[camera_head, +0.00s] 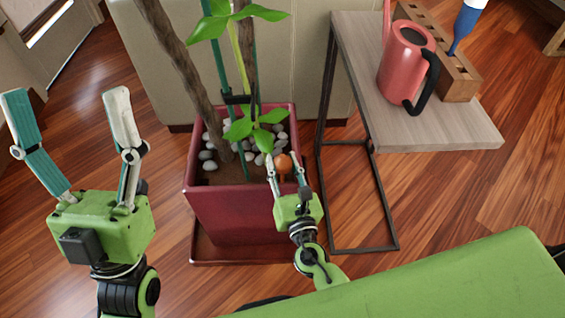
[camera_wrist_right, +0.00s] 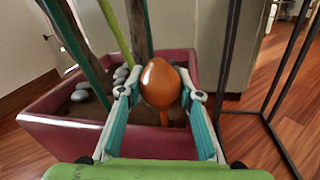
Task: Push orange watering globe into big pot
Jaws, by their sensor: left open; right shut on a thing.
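The big pot (camera_head: 235,213) is a dark red square planter with soil, pale stones and a staked plant; it also shows in the right wrist view (camera_wrist_right: 70,134). The orange watering globe (camera_head: 283,162) is at the pot's front right, inside the rim line; in the right wrist view the globe (camera_wrist_right: 160,84) is upright between the fingers. My right gripper (camera_head: 285,167) is shut on the globe. The globe's lower end is partly hidden, so I cannot tell how deep it sits. My left gripper (camera_head: 68,100) is open and empty, left of the pot.
A side table (camera_head: 460,127) with a black metal frame stands right of the pot. It bears a red watering can (camera_head: 405,68) and a wooden block with holes (camera_head: 450,70). Plant trunks (camera_head: 182,70) and leaves rise above the pot. Wooden floor lies around.

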